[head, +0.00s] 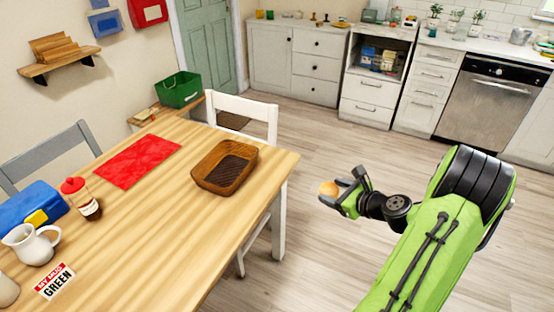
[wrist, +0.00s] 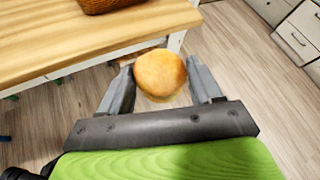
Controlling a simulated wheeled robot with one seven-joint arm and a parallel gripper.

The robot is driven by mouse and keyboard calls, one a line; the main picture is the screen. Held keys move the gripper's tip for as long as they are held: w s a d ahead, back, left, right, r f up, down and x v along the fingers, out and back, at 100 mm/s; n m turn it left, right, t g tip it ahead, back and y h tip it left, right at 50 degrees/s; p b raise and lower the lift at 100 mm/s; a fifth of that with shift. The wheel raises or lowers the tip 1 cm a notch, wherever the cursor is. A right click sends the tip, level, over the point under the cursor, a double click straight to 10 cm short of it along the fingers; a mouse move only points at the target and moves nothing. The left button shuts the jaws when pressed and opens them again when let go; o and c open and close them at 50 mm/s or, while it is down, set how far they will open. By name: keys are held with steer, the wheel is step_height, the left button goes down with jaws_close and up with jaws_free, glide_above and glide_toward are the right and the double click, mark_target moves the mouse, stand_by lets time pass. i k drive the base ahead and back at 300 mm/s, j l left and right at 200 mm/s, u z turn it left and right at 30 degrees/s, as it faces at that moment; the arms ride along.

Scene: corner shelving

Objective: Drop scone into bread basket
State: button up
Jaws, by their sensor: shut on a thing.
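The scone (head: 328,188) is round and golden brown. My gripper (head: 341,190) is shut on it and holds it in the air over the open floor, to the right of the table. In the wrist view the scone (wrist: 160,74) sits between the two grey fingers of my gripper (wrist: 160,85). The bread basket (head: 207,184) is a brown woven rectangular basket near the right end of the table, and it looks empty. A corner of the basket (wrist: 95,5) shows at the top of the wrist view. A clear gap separates the scone from the basket.
A white chair (head: 243,110) stands behind the basket. Open floor (head: 310,140) lies right of the table.

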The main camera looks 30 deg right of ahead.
mark_target(233, 171)
steer(key=z, duration=0.2)
steer(key=i+l+u, duration=0.2)
steer(key=u, duration=0.3)
steer(key=i+l+u, duration=0.1)
steer(key=l+u, duration=1.15)
steer(key=u, duration=0.15)
steer(key=i, duration=0.05)
